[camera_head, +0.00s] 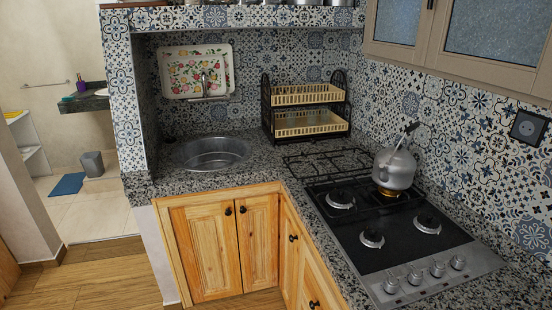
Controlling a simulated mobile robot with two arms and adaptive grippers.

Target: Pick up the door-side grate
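A black wire grate (322,163) lies flat on the granite counter, between the dish rack and the far edge of the gas hob (385,262). Dark bars of what looks like another grate (366,208) show on the far part of the hob, around the kettle's base. A grey metal kettle (394,168) stands over the far right burner and hides part of these bars. The nearer burners (372,238) are bare. The frame does not make clear which grate is the door-side one. Neither of my grippers is in view.
A two-tier dish rack (305,108) stands behind the counter grate. A round metal sink (212,153) is to the left. Wooden cupboards (225,245) are below the counter. A wall cabinet (470,40) overhangs at upper right. Open floor (110,275) lies at lower left.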

